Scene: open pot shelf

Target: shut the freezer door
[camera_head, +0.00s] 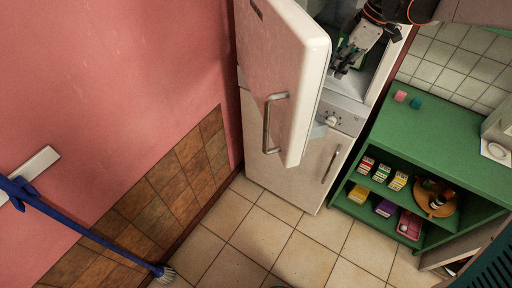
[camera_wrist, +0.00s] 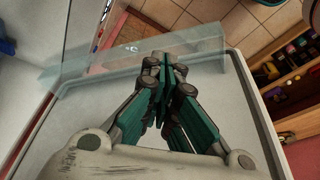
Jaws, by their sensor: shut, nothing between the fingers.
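The white freezer door (camera_head: 292,55) is the upper door of a tall fridge-freezer and stands swung open to the left, with a metal bar handle (camera_head: 269,122) on its outer face. The open compartment (camera_head: 364,82) shows to the right of the door. My gripper (camera_head: 339,72) is at the compartment's opening, right of the door's edge, with its fingers pointing down. In the wrist view my gripper (camera_wrist: 165,60) has its fingers together and empty, over a clear shelf or bin (camera_wrist: 205,52) with pale edges. I cannot tell whether the fingers touch anything.
The lower door (camera_head: 292,158) is shut. A blue-handled broom (camera_head: 95,237) leans at the left. The tiled floor (camera_head: 265,235) in front is clear.

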